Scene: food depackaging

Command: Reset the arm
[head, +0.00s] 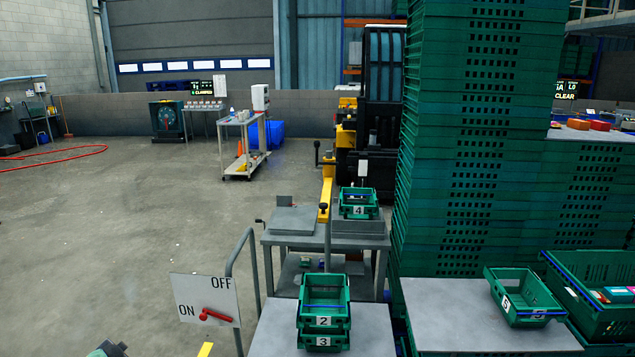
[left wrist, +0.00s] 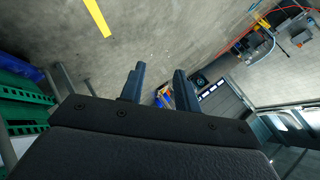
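My left gripper (left wrist: 158,74) shows in the left wrist view with its two dark fingers apart and nothing between them. Concrete floor shows beyond the fingers. In the head view, only a small dark part, probably of my left arm, shows at the bottom edge left of centre. Whether it touches anything cannot be told. My right gripper and arm are not in view.
An ON/OFF sign with a red lever (head: 215,314) stands beside a grey rail. Green crates numbered 2 and 3 (head: 324,290) stand stacked on a grey table (head: 270,335). Crate 5 (head: 523,300) is at right, below tall green crate stacks (head: 480,130). Floor at left is open.

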